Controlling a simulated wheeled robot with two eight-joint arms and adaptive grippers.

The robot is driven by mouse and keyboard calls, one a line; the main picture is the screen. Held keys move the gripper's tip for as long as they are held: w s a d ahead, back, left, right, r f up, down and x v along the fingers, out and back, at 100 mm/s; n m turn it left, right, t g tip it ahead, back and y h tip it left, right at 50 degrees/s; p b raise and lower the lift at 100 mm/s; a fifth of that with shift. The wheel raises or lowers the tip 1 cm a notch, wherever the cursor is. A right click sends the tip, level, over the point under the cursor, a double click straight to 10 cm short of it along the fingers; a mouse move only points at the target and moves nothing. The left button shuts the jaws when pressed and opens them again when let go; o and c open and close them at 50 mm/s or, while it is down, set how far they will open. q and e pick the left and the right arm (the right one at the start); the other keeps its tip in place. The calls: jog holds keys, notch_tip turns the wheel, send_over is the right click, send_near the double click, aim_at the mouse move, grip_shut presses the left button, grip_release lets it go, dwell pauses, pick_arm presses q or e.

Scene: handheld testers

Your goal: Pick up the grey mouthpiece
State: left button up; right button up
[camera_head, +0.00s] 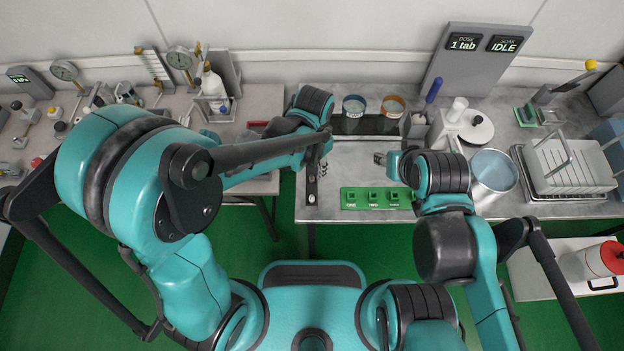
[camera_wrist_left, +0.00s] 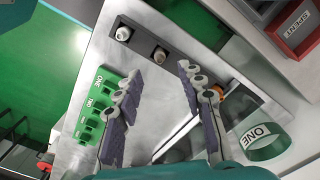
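In the left wrist view a dark strip (camera_wrist_left: 142,42) holds a whitish piece (camera_wrist_left: 123,33) at its end, a greyish piece (camera_wrist_left: 160,54) further along, and an orange piece (camera_wrist_left: 218,92) partly behind a finger. The greyish one looks like the grey mouthpiece, though the shades are close. My left gripper (camera_wrist_left: 160,72) is open and empty, its fingers spread above the strip with the greyish piece just beyond the gap. In the head view my left gripper (camera_head: 322,160) hangs beside the strip (camera_head: 311,182). My right gripper (camera_head: 380,159) is across the tray; its finger gap is unclear.
A green block with labelled slots (camera_head: 377,198) lies at the tray's front. Two labelled cups (camera_head: 354,106) (camera_head: 392,106) stand at the back. A red bin (camera_wrist_left: 296,32) marked SPENT is beside the tray. A steel pot (camera_head: 494,172) stands right of my right arm.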

aim_at(312, 176)
pick_arm(q)
jog(key=f+b, duration=0.1)
jog(key=f, duration=0.1)
jog(key=f+b, duration=0.1)
jog(key=f, duration=0.1)
jog(key=shift+s+a, duration=0.15)
jog(key=shift+a, duration=0.05)
jog(key=shift+f, duration=0.45)
jog(key=shift+r, duration=0.1)
jog(key=shift+c, duration=0.6)
jog(key=c, duration=0.7)
